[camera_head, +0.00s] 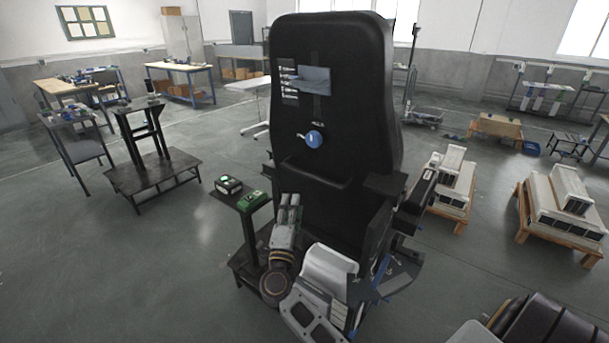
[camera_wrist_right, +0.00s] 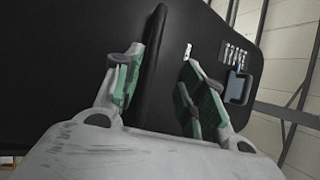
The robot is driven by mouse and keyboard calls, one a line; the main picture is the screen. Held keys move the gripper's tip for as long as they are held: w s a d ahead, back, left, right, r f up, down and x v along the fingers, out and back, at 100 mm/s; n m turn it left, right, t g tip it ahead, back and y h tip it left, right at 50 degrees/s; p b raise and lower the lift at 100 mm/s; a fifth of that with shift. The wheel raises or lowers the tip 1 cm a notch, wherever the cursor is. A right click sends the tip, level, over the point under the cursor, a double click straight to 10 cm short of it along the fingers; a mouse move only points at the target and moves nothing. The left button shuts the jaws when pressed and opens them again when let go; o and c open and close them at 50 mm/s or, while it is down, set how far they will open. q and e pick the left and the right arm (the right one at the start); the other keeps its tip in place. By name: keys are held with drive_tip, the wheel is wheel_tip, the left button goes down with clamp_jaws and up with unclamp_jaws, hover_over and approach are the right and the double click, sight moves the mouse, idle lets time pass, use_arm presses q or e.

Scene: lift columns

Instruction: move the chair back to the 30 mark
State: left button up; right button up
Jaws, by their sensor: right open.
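The chair's tall black back (camera_head: 345,110) stands upright in the middle of the head view. The label's marks are too small to read. My right gripper (camera_head: 290,207) is low in front of the chair's left side. In the right wrist view its green-padded fingers (camera_wrist_right: 160,85) are apart, with the black chair surface (camera_wrist_right: 65,55) beyond them. Whether they touch the chair I cannot tell. The panel also shows there (camera_wrist_right: 238,86). My left gripper is out of view.
A small dark stand (camera_head: 240,200) with a green device (camera_head: 250,200) and a dark box (camera_head: 229,186) is close left of the chair. A dark frame (camera_head: 150,140) stands farther left. Pallets of pale units (camera_head: 565,205) stand right. The floor at front left is clear.

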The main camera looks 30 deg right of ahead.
sight(308, 174)
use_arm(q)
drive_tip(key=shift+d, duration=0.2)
use_arm(e)
drive_tip(key=shift+s+d+f+m+g+h, duration=0.2)
drive_tip(key=shift+s+d+m+g+h, duration=0.2)
drive_tip(key=shift+s+d+g+h, duration=0.3)
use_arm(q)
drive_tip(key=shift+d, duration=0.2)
use_arm(e)
drive_tip(key=shift+w+d, duration=0.1)
drive_tip(key=shift+w, duration=0.05)
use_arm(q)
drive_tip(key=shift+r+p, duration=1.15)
use_arm(e)
drive_tip(key=shift+x, duration=6.85)
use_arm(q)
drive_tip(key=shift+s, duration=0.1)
use_arm(e)
drive_tip(key=shift+f, duration=0.1)
clamp_jaws()
